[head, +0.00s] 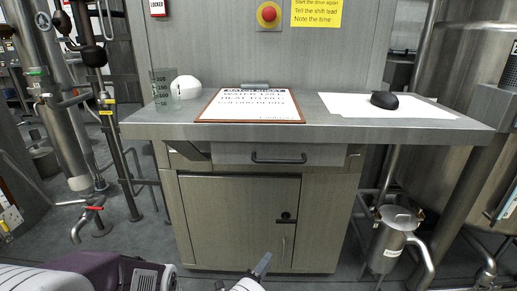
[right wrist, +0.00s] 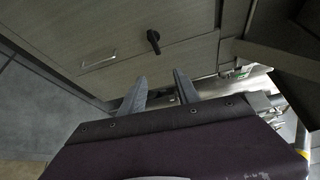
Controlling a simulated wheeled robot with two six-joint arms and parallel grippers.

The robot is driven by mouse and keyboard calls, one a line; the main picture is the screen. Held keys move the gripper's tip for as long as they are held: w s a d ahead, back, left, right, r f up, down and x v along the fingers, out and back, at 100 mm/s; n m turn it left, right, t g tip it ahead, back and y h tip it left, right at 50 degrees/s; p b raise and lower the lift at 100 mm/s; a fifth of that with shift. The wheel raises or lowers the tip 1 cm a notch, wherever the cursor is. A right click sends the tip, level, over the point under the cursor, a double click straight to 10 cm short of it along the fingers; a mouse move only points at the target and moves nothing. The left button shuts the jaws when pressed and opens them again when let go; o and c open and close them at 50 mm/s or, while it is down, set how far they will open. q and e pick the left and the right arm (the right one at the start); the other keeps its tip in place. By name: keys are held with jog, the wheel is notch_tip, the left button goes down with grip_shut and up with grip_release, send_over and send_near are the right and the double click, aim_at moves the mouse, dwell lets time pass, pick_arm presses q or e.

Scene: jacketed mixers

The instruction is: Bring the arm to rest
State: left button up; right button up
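My right gripper (head: 243,272) shows at the bottom edge of the head view, low in front of the cabinet (head: 238,218). In the right wrist view its two grey fingers (right wrist: 160,80) stand apart with nothing between them, so it is open and empty. Beyond the fingers, the wrist view shows the cabinet front with a black knob (right wrist: 153,40) and a bar handle (right wrist: 98,60); the fingers look clear of both.
Pipes stand left; a steel vessel (head: 391,240) stands right. Open floor lies before the cabinet.

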jog(key=s+d+r+m+g+h+p, duration=0.1)
jog(key=s+d+r+m+g+p, duration=0.5)
jog(key=d+r+m, duration=0.3)
jog(key=s+d+r+m+g+h+p, duration=0.1)
jog(key=s+d+r+m+g+p, duration=0.4)
jog(key=d+r+m+p, duration=0.4)
jog(key=s+a+r+m+g+y+p, duration=0.1)
jog(key=s+r+m+y+p, duration=0.4)
jog(key=r+m+p, duration=0.4)
jog(key=s+a+r+m+g+y+p, duration=0.1)
jog(key=s+r+m+y+p, duration=0.4)
jog(key=r+m, duration=0.8)
jog(key=s+m+p, duration=0.2)
jog(key=m+p, duration=0.2)
jog(key=m, duration=0.3)
jog(key=shift+r+g+y, duration=0.4)
jog(key=shift+s+a, duration=0.1)
jog(key=shift+s, duration=0.05)
